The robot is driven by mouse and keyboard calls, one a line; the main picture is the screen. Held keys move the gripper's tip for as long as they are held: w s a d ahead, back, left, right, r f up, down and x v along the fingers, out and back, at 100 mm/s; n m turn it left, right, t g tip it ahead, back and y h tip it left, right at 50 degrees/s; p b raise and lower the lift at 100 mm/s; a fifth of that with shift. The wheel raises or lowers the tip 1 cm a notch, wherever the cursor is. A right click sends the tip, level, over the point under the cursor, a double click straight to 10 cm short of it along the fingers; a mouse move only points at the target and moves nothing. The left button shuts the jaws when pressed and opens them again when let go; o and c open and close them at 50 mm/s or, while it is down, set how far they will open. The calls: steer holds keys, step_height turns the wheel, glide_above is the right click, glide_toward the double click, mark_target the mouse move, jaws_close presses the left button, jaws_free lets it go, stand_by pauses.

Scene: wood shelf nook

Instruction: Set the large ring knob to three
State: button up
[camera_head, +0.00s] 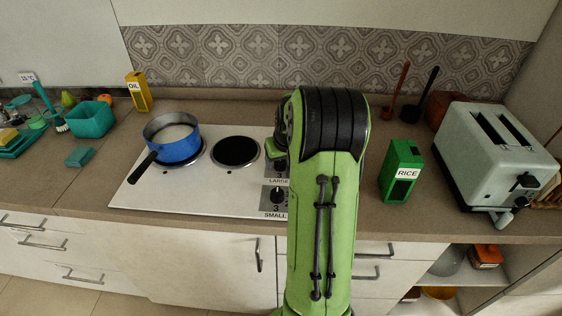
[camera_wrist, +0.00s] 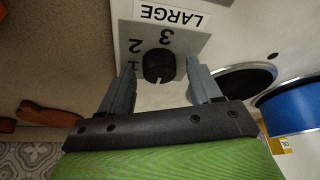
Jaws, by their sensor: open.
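The large ring knob (camera_wrist: 158,66) is round and black, on a grey panel marked 1, 2 and 3 beside the label LARGE (camera_wrist: 168,14) in the wrist view. A small pale mark shows on its edge nearest my gripper, on the side away from the 3. My gripper (camera_wrist: 161,70) is open, with its fingers on either side of the knob. A gap shows beside each finger; I cannot tell contact in depth. In the head view my arm hides this knob; the LARGE label (camera_head: 279,181) and the small ring knob (camera_head: 277,195) show.
The white hob (camera_head: 135,196) carries a blue pot (camera_head: 180,150) with its handle towards the front left, and a bare black ring (camera_head: 236,152). A green rice box (camera_head: 401,172) and a toaster (camera_head: 495,155) stand right of my arm.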

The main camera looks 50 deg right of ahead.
steer(key=c, duration=1)
